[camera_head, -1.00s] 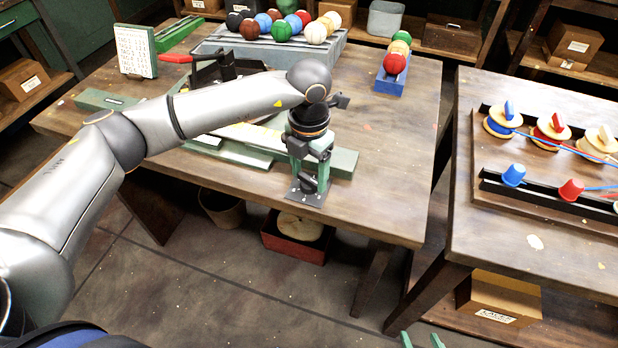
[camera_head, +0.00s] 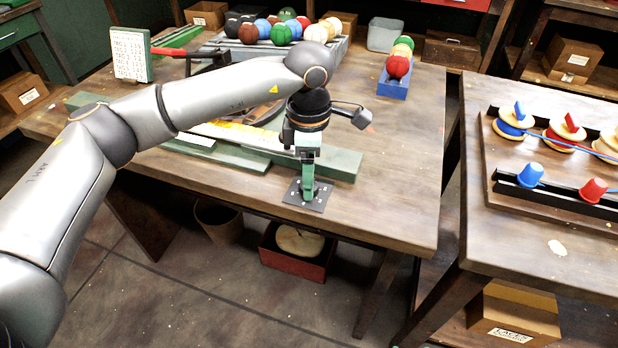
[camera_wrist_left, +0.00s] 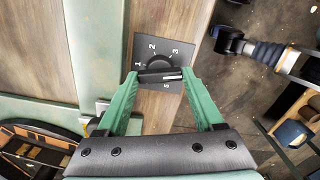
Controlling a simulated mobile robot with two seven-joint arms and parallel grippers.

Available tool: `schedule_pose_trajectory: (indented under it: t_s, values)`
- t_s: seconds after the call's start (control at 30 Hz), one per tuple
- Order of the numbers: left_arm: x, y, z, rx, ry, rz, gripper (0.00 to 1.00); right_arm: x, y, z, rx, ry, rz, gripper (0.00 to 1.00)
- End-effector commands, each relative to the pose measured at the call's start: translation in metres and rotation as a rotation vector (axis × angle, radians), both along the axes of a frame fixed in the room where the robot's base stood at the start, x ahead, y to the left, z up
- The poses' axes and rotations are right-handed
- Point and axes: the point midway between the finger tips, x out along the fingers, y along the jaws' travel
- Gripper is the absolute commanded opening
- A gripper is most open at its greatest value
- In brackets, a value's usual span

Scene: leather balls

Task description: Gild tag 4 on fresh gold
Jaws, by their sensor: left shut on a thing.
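A dark square dial plate (camera_head: 320,203) with white numbers lies on the front edge of the table. In the left wrist view the plate (camera_wrist_left: 150,48) shows 1, 2, 3 and 5; no 4 can be read. My left gripper (camera_head: 308,194) points down over it. Its green fingers (camera_wrist_left: 160,77) are shut on the dark knob (camera_wrist_left: 158,74) of the dial. I cannot tell which number the knob points to. A yellow-gold strip (camera_head: 245,133) lies on the pale and green bench piece behind my gripper, partly hidden by my arm. My right gripper is out of view.
A rack of coloured balls (camera_head: 283,32) stands at the back. A blue tray (camera_head: 394,88) holds several balls. A white number card (camera_head: 131,54) stands at the back left. Spools (camera_head: 511,127) sit on the right table. The table right of my gripper is clear.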

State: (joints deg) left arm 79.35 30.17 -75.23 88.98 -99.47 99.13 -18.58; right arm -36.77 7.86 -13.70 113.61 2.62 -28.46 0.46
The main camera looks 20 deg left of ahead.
Motion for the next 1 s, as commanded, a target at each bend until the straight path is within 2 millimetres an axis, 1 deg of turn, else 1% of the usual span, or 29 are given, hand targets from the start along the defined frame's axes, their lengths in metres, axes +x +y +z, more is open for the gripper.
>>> schedule_pose_trajectory:
  t_s: [0.03, 0.13, 0.4, 0.63, 1.0]
  values:
    - [0.0011, -0.0004, -0.0002, -0.003, -0.006, -0.036, 0.13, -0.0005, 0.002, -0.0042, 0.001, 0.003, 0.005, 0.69]
    - [0.0011, -0.0003, 0.0001, -0.003, -0.006, -0.106, 0.13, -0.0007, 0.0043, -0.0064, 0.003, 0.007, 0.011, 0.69]
    - [0.001, -0.0005, 0.0011, -0.003, -0.005, -0.236, 0.13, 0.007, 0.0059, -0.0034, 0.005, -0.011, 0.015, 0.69]
    - [0.001, -0.0007, 0.0018, -0.003, -0.005, -0.283, 0.13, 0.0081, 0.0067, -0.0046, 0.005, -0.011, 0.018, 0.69]
    - [0.0009, -0.0008, 0.0021, -0.004, -0.005, -0.289, 0.13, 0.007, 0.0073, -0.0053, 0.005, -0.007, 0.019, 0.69]
